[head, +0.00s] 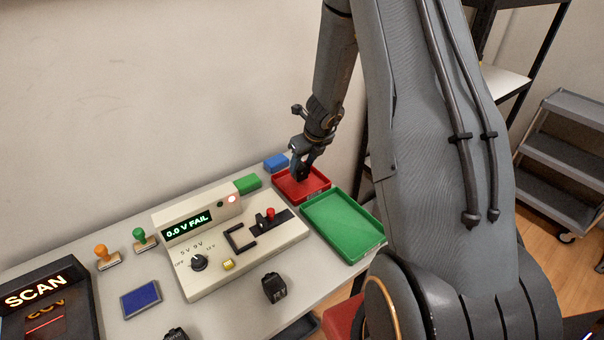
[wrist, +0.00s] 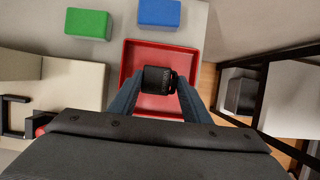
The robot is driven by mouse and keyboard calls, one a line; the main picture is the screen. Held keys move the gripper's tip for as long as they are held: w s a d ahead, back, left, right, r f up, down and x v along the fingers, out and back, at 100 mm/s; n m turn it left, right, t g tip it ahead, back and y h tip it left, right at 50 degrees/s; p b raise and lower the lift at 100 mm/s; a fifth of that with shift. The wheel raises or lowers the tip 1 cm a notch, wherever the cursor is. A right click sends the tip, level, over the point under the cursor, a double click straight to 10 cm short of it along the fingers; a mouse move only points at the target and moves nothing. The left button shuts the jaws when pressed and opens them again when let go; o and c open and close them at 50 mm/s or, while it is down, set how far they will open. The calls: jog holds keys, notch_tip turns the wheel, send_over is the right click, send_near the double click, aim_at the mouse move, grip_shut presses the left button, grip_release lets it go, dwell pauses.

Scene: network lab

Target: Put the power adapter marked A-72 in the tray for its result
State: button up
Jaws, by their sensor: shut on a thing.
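My gripper (head: 303,174) is over the red tray (head: 284,186) at the back of the table. In the wrist view my gripper (wrist: 158,80) is shut on a black power adapter (wrist: 157,77), with a finger on each side of it. The adapter is above the red tray (wrist: 187,53); I cannot tell whether it touches the floor of the tray. Its marking is too small to read. The green tray (head: 345,228) is empty, in front of the red one. The tester (head: 240,235) shows "0.0 V FAIL" with a red lamp lit.
Two other black adapters lie on the table, one in front of the tester (head: 274,288) and one at the front edge (head: 176,334). A green block (head: 248,184) and a blue block (head: 276,163) lie near the red tray. Stamps, a blue pad (head: 141,299) and a scanner (head: 44,305) are left.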

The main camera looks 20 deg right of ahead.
aim_at(304, 167)
jog(key=shift+f+b, duration=0.6)
jog(key=shift+f, duration=1)
jog(key=shift+f, duration=0.15)
jog(key=o, duration=1.2)
jog(key=shift+o, duration=0.2)
